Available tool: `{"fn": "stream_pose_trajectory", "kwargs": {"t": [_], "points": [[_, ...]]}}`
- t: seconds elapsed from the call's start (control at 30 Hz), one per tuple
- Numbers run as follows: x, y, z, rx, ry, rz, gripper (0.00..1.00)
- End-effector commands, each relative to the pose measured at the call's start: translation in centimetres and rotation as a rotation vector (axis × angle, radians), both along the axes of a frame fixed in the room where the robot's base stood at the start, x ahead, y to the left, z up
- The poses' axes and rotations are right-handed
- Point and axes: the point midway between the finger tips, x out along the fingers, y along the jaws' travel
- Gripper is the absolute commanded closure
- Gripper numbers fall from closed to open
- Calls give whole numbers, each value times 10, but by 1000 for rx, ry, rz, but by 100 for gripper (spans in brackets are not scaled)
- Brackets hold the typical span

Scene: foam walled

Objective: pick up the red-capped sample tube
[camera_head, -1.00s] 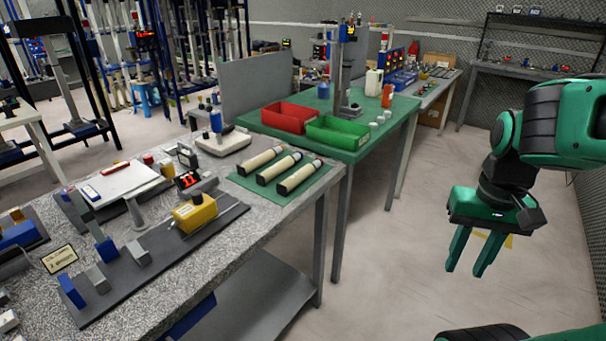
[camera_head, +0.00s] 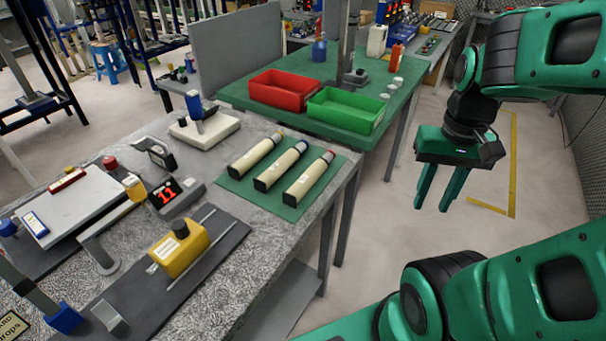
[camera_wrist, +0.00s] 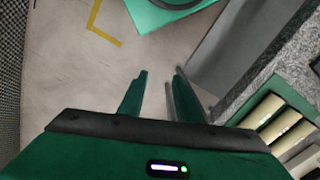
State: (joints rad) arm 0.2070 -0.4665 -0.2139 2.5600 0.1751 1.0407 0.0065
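Three pale, dark-ended tubes lie side by side on a green mat (camera_head: 232,183) at the bench's right end. The rightmost in the head view has a small red cap at its far end; this is the red-capped sample tube (camera_head: 308,180). The middle tube (camera_head: 280,166) has a blue-looking cap, the left tube (camera_head: 254,156) an orange-looking one. My gripper (camera_head: 431,208) is open and empty, off to the right of the bench over the floor. In the wrist view, my open gripper (camera_wrist: 160,72) has the tubes to its lower right, partly cut off, their caps unclear.
Behind is a green table (camera_head: 236,92) with a red bin (camera_head: 284,92) and a green bin (camera_head: 345,111). Floor right of the bench is clear.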

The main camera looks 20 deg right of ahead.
Motion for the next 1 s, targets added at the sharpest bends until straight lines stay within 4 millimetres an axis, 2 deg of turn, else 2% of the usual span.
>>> {"fn": "stream_pose_trajectory", "kwargs": {"t": [0.13,0.17,0.2,0.23,0.27,0.33,0.47,0.57,0.7,0.83,0.9,1.0], "points": [[0,0,0,0,0,0,69],[0,0,0,0,0,0,64],[1,0,0,0,0,-1,54],[-7,1,4,-2,-8,-2,50],[-7,1,7,-4,-13,-6,50],[5,4,12,-16,-13,-26,50],[53,19,25,-46,-7,-99,50],[101,43,34,-62,-11,-169,50],[161,92,38,-57,-18,-261,50],[198,137,38,-37,-18,-329,50],[210,154,38,-26,-17,-354,50],[219,169,36,-17,-15,-379,50]]}}
